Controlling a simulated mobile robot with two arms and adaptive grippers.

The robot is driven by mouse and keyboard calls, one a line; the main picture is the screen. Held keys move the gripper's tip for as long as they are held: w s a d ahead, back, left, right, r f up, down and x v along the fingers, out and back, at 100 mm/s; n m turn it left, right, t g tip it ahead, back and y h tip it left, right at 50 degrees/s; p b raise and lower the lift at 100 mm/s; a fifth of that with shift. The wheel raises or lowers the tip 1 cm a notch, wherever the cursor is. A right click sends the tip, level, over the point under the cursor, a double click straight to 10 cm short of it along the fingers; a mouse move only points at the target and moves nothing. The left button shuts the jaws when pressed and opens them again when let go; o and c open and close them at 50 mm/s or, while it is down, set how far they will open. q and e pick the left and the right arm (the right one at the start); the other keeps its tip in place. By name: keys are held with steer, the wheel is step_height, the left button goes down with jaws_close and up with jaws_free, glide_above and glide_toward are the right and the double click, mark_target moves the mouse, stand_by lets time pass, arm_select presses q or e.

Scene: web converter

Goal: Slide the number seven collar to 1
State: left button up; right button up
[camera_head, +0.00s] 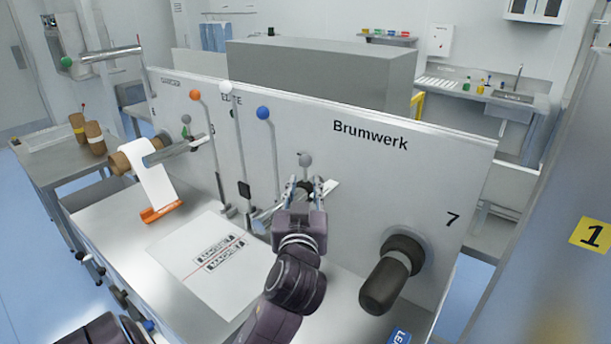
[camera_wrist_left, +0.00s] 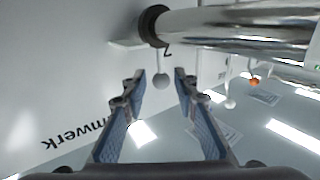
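A large black "7" is printed on the grey machine panel at right in the head view, above a thick dark spindle (camera_head: 385,283) with a black ring (camera_head: 404,250) at its base. In the left wrist view, a dark collar (camera_wrist_left: 151,25) sits around the end of a shiny metal shaft (camera_wrist_left: 230,24), by a small dark mark resembling a 7. My left gripper (camera_head: 304,183) is open at the panel, below "Brumwerk". A grey ball (camera_head: 305,160) on a lever is just beyond its fingertips. In the wrist view the ball (camera_wrist_left: 162,81) appears between the open fingers (camera_wrist_left: 160,85); contact is unclear.
Levers with orange (camera_head: 195,94), white (camera_head: 226,87) and blue (camera_head: 263,113) balls stand left of my gripper. A printed sheet (camera_head: 200,280) lies on the machine's ledge. A yellow "1" sign (camera_head: 591,235) is on the right-hand surface.

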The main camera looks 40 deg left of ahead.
mark_target(306, 171)
arm_select(q)
steer(key=p+x, duration=0.2)
steer(key=x, duration=0.4)
steer(key=shift+w+a+r, duration=0.1)
steer(key=shift+a, duration=0.05)
steer(key=shift+w+a, duration=0.2)
steer(key=shift+w, duration=0.05)
jaws_close()
steer(key=shift+w, duration=0.1)
